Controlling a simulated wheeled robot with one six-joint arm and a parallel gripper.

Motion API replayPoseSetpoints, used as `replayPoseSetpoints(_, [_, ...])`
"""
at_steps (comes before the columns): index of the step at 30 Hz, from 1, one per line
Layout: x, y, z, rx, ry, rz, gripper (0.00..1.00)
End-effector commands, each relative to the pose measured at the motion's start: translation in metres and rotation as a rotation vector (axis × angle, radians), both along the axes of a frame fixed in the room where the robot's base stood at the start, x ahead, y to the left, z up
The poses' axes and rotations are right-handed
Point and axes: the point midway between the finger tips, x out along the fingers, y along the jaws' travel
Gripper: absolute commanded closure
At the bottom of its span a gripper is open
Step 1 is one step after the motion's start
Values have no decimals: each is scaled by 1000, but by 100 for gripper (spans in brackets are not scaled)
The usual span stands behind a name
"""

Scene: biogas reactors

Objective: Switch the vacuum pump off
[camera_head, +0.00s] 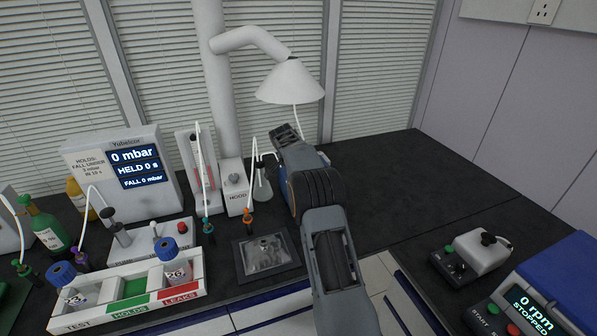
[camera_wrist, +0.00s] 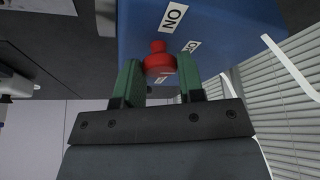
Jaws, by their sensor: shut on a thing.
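In the wrist view, a blue box-shaped housing (camera_wrist: 215,22) fills the top, with white labels reading "NO" in part. A red knob (camera_wrist: 158,63) sticks out from it. My gripper (camera_wrist: 160,78) has its two green fingers on either side of the knob and is shut on it. The exact contact is partly hidden by the fingers. In the head view, my arm covers most of the spot where it reaches, beside the white fume column. Only a sliver of blue (camera_head: 284,184) shows at the arm's left edge, and the fingertips cannot be made out.
A flask (camera_head: 263,187) and the white "HOOD" box (camera_head: 236,190) stand close left of my arm. A white tester (camera_head: 87,172) reads 0 mbar, HELD 0 s. A bottle rack (camera_head: 100,318) and dark tray (camera_head: 238,258) lie in front.

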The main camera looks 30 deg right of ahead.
Motion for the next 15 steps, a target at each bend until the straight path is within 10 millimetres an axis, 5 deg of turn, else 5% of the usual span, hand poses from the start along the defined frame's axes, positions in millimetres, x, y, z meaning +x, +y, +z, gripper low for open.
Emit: replayPoseSetpoints(15, [1,1,0,1,0,-96,88])
